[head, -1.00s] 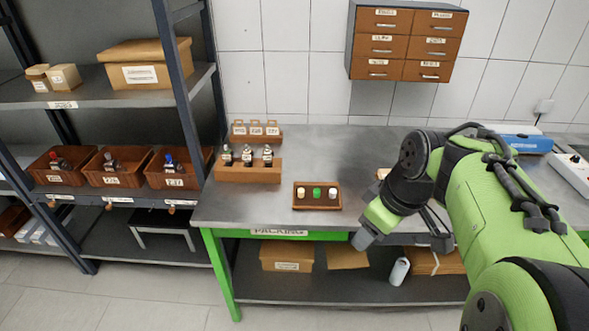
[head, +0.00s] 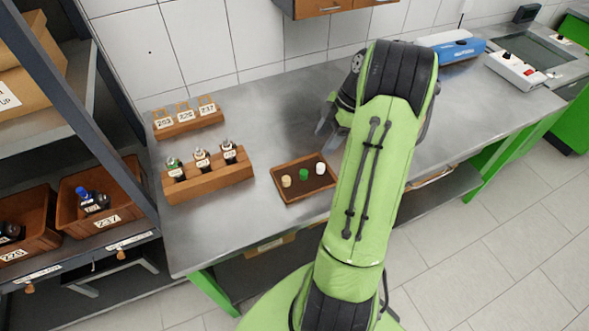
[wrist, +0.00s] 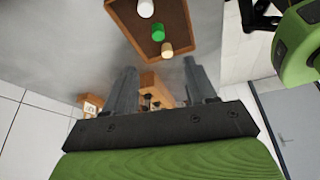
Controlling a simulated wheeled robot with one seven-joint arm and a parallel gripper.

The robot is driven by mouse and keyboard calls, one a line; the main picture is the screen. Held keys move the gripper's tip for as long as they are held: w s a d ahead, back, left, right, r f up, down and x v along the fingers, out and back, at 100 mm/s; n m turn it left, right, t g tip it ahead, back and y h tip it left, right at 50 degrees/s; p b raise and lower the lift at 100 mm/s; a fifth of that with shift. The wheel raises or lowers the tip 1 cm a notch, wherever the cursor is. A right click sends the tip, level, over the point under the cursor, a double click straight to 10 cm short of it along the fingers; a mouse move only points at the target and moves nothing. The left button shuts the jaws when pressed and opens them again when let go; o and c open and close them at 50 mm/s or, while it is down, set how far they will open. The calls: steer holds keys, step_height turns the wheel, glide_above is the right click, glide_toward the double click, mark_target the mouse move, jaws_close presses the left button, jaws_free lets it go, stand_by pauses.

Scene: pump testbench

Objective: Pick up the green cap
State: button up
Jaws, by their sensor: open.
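The green cap (head: 304,174) stands between a beige cap (head: 286,181) and a white cap (head: 320,168) in a small brown wooden tray (head: 291,200) on the metal bench. My gripper (head: 326,121) is above the bench behind the tray, partly hidden by my arm. In the wrist view my gripper (wrist: 161,78) is open and empty, with its two grey fingers well apart. The green cap (wrist: 158,32) shows there beyond the fingertips, in the tray (wrist: 180,12), apart from the gripper.
A wooden block (head: 210,183) with several tagged bottle-like parts stands left of the tray. A rack with number tags (head: 187,121) is behind it. A shelf with brown bins (head: 88,213) is at the left. A blue device (head: 450,48) and a white box (head: 516,70) are at the right.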

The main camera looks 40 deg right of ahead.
steer(key=b, duration=0.1)
glide_above(304, 172)
steer(key=s+d, duration=0.1)
steer(key=d, duration=0.1)
step_height(304, 172, down, 8)
steer(key=shift+r, duration=0.25)
steer(key=b+x, duration=0.1)
steer(key=x, duration=0.4)
steer(key=shift+f, duration=0.3)
steer(key=shift+r, duration=0.1)
jaws_close()
